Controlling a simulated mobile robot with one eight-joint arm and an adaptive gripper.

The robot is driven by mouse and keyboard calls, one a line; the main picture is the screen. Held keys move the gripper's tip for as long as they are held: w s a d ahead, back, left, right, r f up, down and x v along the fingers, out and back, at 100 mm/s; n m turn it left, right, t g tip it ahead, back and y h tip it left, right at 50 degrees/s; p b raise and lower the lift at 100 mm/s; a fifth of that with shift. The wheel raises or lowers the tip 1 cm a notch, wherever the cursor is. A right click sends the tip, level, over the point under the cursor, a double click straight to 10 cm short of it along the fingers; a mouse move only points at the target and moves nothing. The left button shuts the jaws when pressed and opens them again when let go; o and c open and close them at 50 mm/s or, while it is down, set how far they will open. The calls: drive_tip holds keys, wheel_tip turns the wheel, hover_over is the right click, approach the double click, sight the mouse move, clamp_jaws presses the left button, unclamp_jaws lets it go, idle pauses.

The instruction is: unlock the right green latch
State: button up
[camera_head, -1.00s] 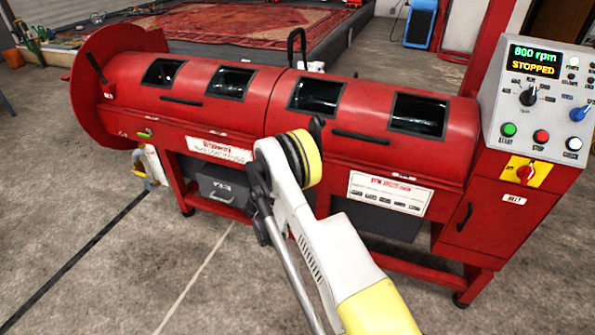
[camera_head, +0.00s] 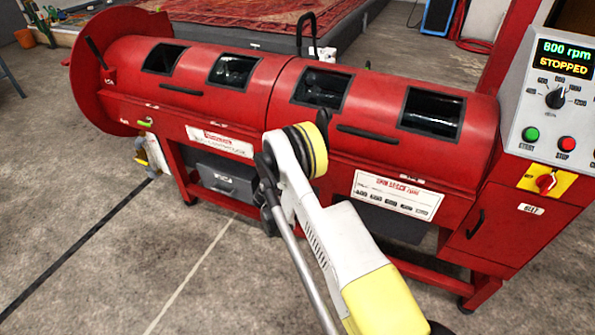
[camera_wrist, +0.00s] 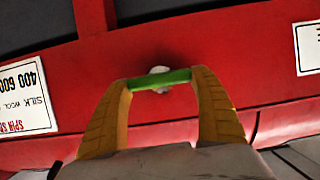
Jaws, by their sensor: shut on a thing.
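The right green latch (camera_wrist: 172,78) shows in the wrist view as a green bar in front of a pale mount on the red machine wall. My gripper (camera_wrist: 160,84) has its yellow fingers on either side of the bar, shut on it. In the head view my arm hides this latch and my fingertips. Another green latch (camera_head: 145,124) shows at the machine's left end.
The long red machine (camera_head: 240,120) has several dark windows and two closed lids with black handles. A control panel (camera_head: 552,100) reading 800 rpm, STOPPED stands at the right. A grey box (camera_head: 222,182) sits below. The concrete floor (camera_head: 90,270) in front is clear.

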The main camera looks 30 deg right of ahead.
drive_tip(key=shift+a, duration=0.1)
drive_tip(key=n+g+h, duration=0.1)
drive_tip(key=n, duration=0.1)
drive_tip(key=shift+w+n, duration=0.15)
drive_tip(key=shift+n, duration=0.25)
drive_tip(key=shift+w+a+n+g+h, duration=0.1)
drive_tip(key=shift+n+g+h, duration=0.65)
drive_tip(key=shift+n, duration=0.25)
drive_tip(key=o, duration=1.2)
drive_tip(key=v, duration=1.2)
